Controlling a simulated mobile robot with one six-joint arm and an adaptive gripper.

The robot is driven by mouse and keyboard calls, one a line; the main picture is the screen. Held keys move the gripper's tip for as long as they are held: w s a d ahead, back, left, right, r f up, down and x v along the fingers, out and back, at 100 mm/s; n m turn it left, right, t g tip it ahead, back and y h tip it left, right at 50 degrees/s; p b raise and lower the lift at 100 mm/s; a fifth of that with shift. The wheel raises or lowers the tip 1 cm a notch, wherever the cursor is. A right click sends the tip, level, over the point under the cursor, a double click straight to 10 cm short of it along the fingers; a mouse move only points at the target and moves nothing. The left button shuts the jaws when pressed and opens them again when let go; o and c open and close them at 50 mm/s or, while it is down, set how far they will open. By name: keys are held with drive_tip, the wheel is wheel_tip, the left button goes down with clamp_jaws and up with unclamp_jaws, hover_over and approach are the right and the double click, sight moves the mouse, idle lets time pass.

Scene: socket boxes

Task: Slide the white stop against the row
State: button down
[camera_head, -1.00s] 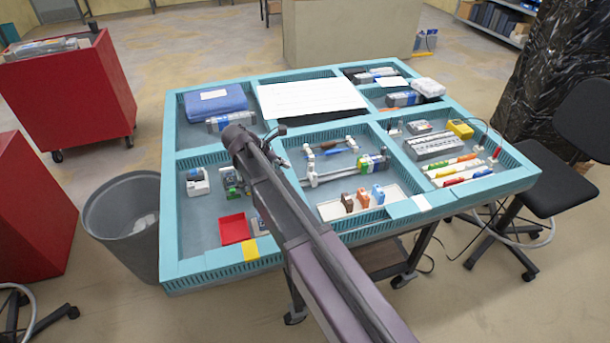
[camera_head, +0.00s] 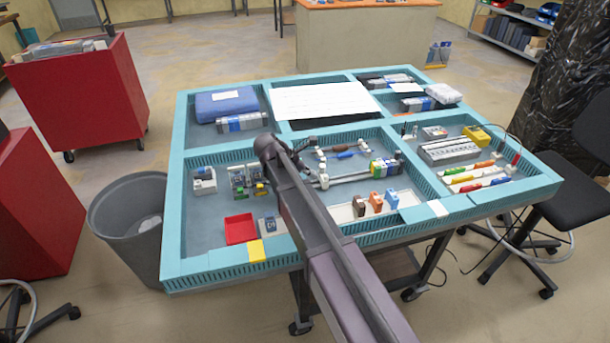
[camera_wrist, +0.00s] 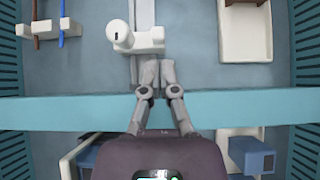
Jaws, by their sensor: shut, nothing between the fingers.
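The white stop (camera_wrist: 146,42) sits on a metal rail (camera_wrist: 145,12) in the wrist view, with a round knob on its left. In the head view the stop (camera_head: 323,181) is at the rail's left end. The row of green, yellow, blue and grey blocks (camera_head: 385,167) is at the rail's right end, with bare rail between it and the stop. My gripper (camera_wrist: 158,66) is shut and empty, its fingertips together just below the stop in the wrist view. I cannot tell whether they touch it. My arm partly hides this area in the head view.
A turquoise divider (camera_wrist: 60,110) runs beneath my gripper. Beyond the rail lie brown- and blue-handled tools (camera_head: 345,154). A white tray (camera_head: 403,200) with brown, orange and blue blocks stands in front of the rail. A red tray (camera_head: 240,229) lies in the left compartment.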

sight(323, 177)
drive_tip(key=shift+b+x, duration=0.6)
drive_tip(key=shift+x, duration=0.65)
